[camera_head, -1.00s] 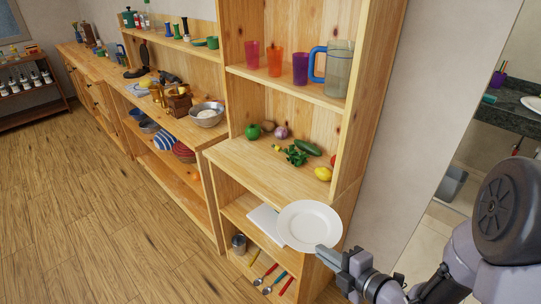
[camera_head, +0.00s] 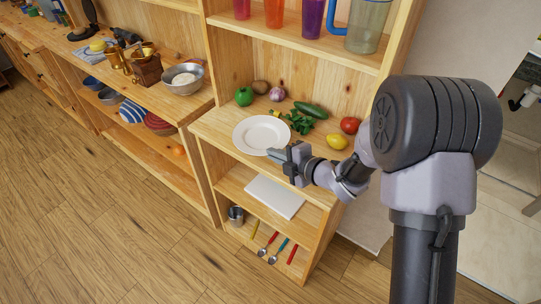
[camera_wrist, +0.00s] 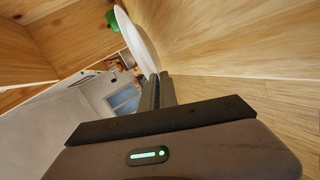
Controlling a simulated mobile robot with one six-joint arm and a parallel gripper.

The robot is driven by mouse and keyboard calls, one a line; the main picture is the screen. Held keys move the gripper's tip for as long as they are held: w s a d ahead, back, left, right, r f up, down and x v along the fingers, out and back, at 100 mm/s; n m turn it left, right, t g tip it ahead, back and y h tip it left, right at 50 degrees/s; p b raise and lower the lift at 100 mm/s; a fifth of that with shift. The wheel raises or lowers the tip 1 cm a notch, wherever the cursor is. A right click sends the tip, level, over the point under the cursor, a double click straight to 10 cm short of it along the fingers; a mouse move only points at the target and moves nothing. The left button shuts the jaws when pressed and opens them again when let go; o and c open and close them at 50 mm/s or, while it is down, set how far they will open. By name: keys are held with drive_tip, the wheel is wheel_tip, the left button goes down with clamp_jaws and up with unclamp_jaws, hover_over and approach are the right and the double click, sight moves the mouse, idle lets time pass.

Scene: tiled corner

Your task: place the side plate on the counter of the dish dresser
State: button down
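The white side plate (camera_head: 258,134) is over the front left part of the dresser's counter (camera_head: 222,120) in the head view. My gripper (camera_head: 284,153) is shut on the plate's near right rim. In the wrist view the plate (camera_wrist: 136,40) shows nearly edge-on beyond the fingers (camera_wrist: 158,92). The plate looks roughly level and close to the counter, but I cannot tell whether it touches the wood.
A green pepper (camera_head: 244,96), garlic (camera_head: 277,94), leafy greens (camera_head: 299,122), a cucumber (camera_head: 311,109), a lemon (camera_head: 337,142) and a tomato (camera_head: 350,125) lie behind and right of the plate. Cups stand on the shelf above. A white board (camera_head: 274,196) lies below.

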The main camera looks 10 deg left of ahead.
sight(271, 163)
drive_tip(key=shift+w+a+f, duration=0.25)
drive_tip(key=shift+w+a, duration=0.65)
drive_tip(key=shift+w, duration=0.3)
wheel_tip(271, 163, down, 4)
drive_tip(key=shift+a+r+b, duration=0.1)
drive_tip(key=shift+r+b, duration=0.1)
drive_tip(key=shift+b, duration=0.95)
drive_tip(key=shift+r, duration=0.2)
drive_tip(key=shift+f, duration=0.15)
drive_tip(key=c, duration=1.9)
unclamp_jaws()
drive_tip(key=shift+c, duration=0.2)
